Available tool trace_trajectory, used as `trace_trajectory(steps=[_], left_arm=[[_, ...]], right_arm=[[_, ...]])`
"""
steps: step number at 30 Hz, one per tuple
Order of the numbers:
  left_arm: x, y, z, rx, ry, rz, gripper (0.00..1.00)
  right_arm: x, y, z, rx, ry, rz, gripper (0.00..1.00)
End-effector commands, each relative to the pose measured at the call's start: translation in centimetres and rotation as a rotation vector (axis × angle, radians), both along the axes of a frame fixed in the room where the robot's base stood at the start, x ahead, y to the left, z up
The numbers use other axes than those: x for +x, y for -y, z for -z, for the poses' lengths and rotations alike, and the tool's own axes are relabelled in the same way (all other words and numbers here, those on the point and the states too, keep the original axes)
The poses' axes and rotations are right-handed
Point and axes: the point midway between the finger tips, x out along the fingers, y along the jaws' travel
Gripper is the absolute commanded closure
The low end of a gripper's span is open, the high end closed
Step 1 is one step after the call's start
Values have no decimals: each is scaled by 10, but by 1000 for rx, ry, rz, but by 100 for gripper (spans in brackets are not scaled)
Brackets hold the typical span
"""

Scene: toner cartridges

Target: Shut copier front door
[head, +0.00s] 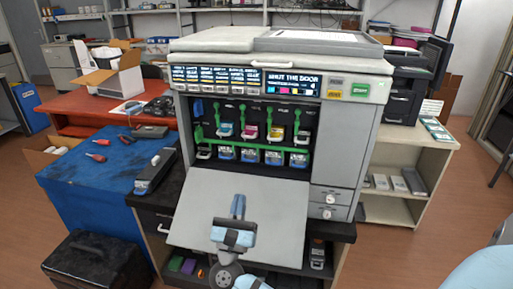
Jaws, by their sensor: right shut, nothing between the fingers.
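The copier (340,142) stands on a dark-topped cabinet in the middle of the head view. Its front door (270,205) is hinged down and hangs open, sloping outward toward me. Inside the bay (255,130), coloured toner cartridges (249,131) and green levers sit in a row. The display (293,83) reads "SHUT THE DOOR". My right gripper (238,204) is in front of the door, at its lower middle, shut and empty. It overlaps the door in the picture, and I cannot tell whether it touches. It hides part of the door's lower edge. My left gripper is not in view.
A black toolbox (97,264) sits at the front left. A beige shelf (425,160) with boxes stands at the right.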

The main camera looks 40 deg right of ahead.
Motion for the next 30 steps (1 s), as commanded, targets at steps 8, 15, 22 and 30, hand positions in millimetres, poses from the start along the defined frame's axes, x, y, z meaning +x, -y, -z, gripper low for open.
trace_trajectory(steps=[8,15,22,30], left_arm=[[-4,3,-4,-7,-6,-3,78],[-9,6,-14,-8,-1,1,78],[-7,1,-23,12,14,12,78],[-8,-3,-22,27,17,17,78]], right_arm=[[4,12,-3,39,15,-7,100],[30,42,-32,35,14,-6,100],[55,71,-57,34,14,-7,100],[70,89,-71,36,13,-7,100]])
